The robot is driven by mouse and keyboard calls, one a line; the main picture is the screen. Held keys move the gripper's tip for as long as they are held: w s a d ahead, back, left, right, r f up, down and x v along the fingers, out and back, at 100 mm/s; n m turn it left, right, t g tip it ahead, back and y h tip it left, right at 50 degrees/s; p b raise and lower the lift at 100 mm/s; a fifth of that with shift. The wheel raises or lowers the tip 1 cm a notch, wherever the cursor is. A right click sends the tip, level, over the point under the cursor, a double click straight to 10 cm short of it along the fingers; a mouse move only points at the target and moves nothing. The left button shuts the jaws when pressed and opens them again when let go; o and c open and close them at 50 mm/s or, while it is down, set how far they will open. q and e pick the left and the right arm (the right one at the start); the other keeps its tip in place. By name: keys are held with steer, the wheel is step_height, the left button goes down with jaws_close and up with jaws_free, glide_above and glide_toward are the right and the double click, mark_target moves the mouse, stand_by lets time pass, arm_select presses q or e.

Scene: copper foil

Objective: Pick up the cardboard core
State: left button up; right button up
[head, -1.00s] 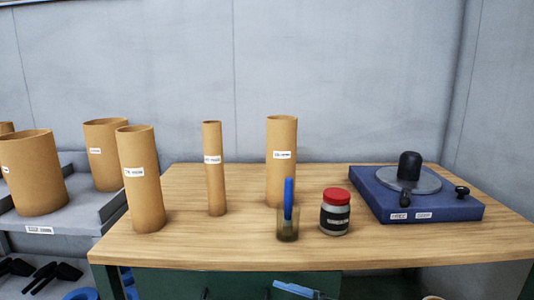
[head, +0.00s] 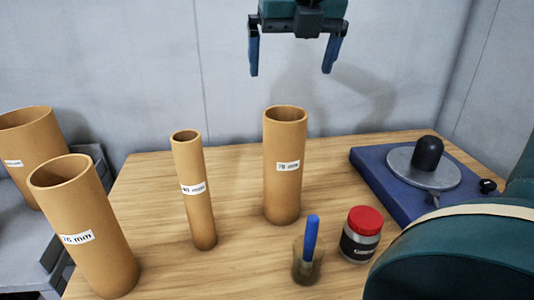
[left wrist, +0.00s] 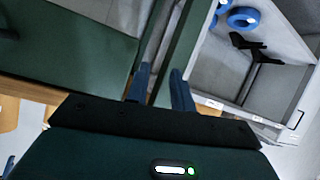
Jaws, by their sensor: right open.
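Three brown cardboard cores stand upright on the wooden bench: a wide one (head: 82,220) at the front left, a thin one (head: 193,215) in the middle, and a medium-wide one (head: 283,195) to its right. Each has a white label with small print. My right gripper (head: 290,73) hangs above the medium-wide core, fingers down and apart, empty, clear of its rim. My left gripper shows in the left wrist view (left wrist: 161,70); its blue fingers are apart with nothing between them. It is outside the head view.
A glass with a blue-handled tool (head: 308,260) and a red-lidded jar (head: 361,236) stand in front of the medium-wide core. A blue turntable device (head: 395,195) is at the right. Another wide core (head: 35,150) stands at the left on a grey shelf (head: 40,255).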

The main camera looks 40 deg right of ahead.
glide_toward(285, 116)
step_height(285, 116, down, 2)
steer(key=s+a, duration=0.1)
steer(key=a, duration=0.1)
steer(key=shift+s+x, duration=0.2)
steer(key=shift+x, duration=2.8)
steer(key=shift+d, duration=0.1)
steer(key=shift+c, duration=0.6)
steer(key=c, duration=1.4)
